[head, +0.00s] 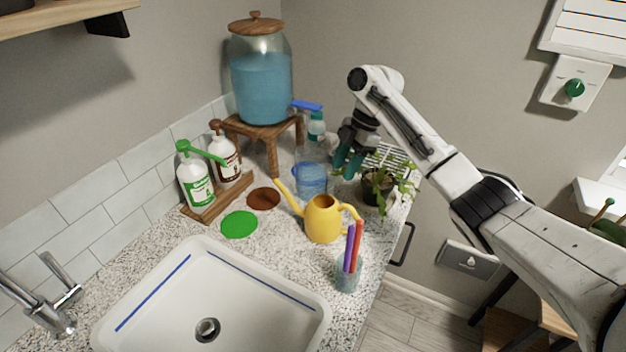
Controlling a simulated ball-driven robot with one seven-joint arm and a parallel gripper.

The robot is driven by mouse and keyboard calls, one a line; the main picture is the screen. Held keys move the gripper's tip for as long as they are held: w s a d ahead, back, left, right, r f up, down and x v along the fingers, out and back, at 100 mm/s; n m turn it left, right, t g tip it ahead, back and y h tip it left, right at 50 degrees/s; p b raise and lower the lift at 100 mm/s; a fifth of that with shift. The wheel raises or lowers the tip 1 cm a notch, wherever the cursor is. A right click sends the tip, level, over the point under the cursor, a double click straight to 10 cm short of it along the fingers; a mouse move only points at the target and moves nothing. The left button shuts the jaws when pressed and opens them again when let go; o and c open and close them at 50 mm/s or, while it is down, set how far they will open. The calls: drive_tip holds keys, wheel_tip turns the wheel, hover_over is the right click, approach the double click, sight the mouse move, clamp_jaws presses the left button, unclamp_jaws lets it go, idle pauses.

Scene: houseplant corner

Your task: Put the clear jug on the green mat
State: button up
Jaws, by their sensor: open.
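The clear jug (311,181) stands upright on the speckled counter, with blue liquid in its lower part. The round green mat (239,224) lies flat and bare on the counter, left of the jug and nearer the sink. My gripper (346,166), with teal fingertips, is open and just right of the jug in the picture. Its fingers point down and I see nothing between them. I cannot tell whether a finger touches the jug. The jug's handle cannot be made out.
A yellow watering can (322,218) stands in front of the jug, its spout reaching toward a brown mat (263,198). A potted plant (378,190) is close right of my gripper. A blue-trigger bottle (316,127) and a wooden stand (275,142) with a dispenser (262,88) are behind.

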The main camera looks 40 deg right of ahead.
sight(333, 186)
drive_tip(key=shift+p+x, duration=0.9)
drive_tip(key=shift+x, duration=2.2)
drive_tip(key=shift+a, duration=0.15)
drive_tip(key=shift+w, duration=0.1)
clamp_jaws()
drive_tip(key=shift+r, duration=0.15)
